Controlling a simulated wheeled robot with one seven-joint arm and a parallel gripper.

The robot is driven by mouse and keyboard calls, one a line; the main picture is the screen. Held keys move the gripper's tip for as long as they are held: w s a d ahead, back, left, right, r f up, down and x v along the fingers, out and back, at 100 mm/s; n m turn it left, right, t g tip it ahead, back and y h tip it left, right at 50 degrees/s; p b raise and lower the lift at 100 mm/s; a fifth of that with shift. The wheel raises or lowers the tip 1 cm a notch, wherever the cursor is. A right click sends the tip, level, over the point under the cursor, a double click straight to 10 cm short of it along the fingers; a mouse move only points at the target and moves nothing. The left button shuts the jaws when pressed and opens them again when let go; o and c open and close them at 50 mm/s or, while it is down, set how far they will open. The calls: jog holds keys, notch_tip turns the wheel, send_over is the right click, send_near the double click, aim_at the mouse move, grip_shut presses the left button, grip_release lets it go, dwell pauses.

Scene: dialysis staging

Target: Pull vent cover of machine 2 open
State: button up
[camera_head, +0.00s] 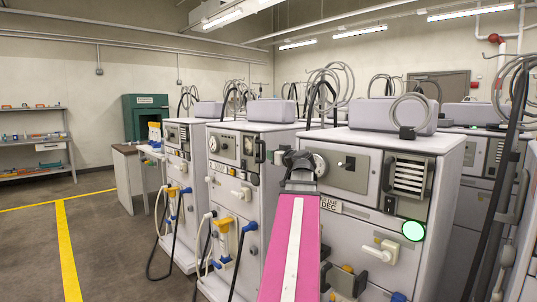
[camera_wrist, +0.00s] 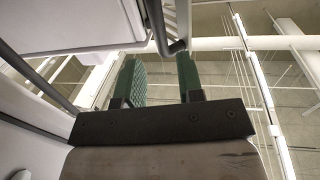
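The nearest machine (camera_head: 375,220) has a louvered vent cover (camera_head: 408,175) at its upper right, with a dark upright handle (camera_head: 387,174) along the cover's left edge. The cover looks shut. The machine's number is not readable. My gripper (camera_head: 292,158) is left of that cover, near the round gauge, at the end of my pink arm. In the wrist view my gripper (camera_wrist: 160,80) has two green-padded fingers spread apart, with nothing held between them. A dark bar handle (camera_wrist: 158,25) shows beyond the fingertips, between them in the picture; I cannot tell its distance.
A middle machine (camera_head: 235,190) with its own dark handle (camera_head: 260,150) stands close to the left of the nearest one. Hoses hang on the machine fronts. A green round marker (camera_head: 413,231) shows on the nearest machine's front. Open floor (camera_head: 110,250) lies at the left.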

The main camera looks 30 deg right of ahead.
jog(key=shift+s, duration=1.15)
jog(key=w+a+f+g+y, duration=0.1)
jog(key=w+a+f+g, duration=0.2)
jog(key=a+f, duration=0.55)
jog(key=w+a+f+g+y, duration=0.1)
jog(key=w+a+f+g, duration=0.15)
jog(key=a+f, duration=0.6)
jog(key=w+a+f+g+y, duration=0.15)
jog(key=a+f+g, duration=0.3)
jog(key=f, duration=0.85)
jog(key=s+a+f+g+h, duration=0.2)
jog(key=s+a+f+g, duration=0.2)
jog(key=a+f, duration=0.5)
jog(key=s+a+f+g+h, duration=0.2)
jog(key=s+a+f+g, duration=0.2)
jog(key=f, duration=1.1)
jog(key=s+a, duration=0.3)
jog(key=a, duration=0.2)
jog(key=shift+s+a, duration=0.15)
jog(key=shift+a, duration=0.15)
